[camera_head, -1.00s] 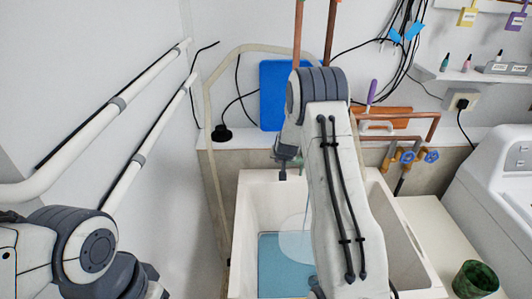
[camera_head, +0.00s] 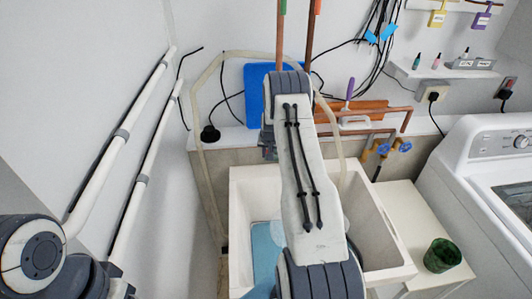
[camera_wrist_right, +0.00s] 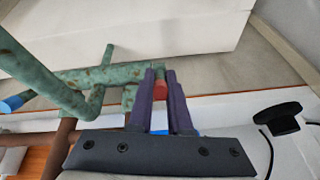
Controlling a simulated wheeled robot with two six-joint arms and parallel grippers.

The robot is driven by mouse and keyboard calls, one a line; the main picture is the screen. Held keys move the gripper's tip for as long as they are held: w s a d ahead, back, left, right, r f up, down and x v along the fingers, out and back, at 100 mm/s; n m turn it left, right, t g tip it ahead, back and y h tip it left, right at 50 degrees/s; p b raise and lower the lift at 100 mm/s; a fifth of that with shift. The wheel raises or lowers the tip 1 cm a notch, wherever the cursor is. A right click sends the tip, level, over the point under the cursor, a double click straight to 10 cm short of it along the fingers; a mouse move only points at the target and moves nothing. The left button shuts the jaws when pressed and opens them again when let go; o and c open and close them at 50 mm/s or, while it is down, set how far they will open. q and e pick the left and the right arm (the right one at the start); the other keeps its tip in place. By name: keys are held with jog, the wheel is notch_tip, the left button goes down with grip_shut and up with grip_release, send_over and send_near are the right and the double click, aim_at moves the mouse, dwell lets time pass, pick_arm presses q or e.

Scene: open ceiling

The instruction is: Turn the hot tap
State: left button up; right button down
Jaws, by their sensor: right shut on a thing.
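In the right wrist view, the hot tap's red end (camera_wrist_right: 160,91) sits between the two purple fingers of my right gripper (camera_wrist_right: 161,84), which is shut on it. The green, weathered tap pipework (camera_wrist_right: 80,80) runs to the left from there. A blue end (camera_wrist_right: 12,103) shows at the far left of that pipework. In the head view, my right arm reaches over the white sink (camera_head: 375,235) and hides the tap and most of the gripper. My left arm is at the lower left of the head view, its gripper out of the picture.
A blue board (camera_head: 254,95) leans on the wall behind the sink. Two blue-handled valves (camera_head: 384,151) are to its right. A green pot (camera_head: 442,256) stands on a white stand beside a washing machine (camera_head: 480,165). White rails (camera_head: 120,135) line the left wall.

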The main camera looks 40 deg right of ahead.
jog(key=shift+w, duration=0.1)
jog(key=c, duration=0.8)
grip_release()
jog(key=shift+d, duration=0.1)
jog(key=shift+c, duration=0.2)
jog(key=shift+r, duration=0.15)
jog(key=shift+s+r+b, duration=0.2)
jog(key=shift+r+b, duration=0.15)
jog(key=b+v, duration=0.3)
jog(key=v, duration=0.6)
jog(key=shift+r, duration=0.25)
jog(key=shift+s+a, duration=0.1)
jog(key=shift+a, duration=0.1)
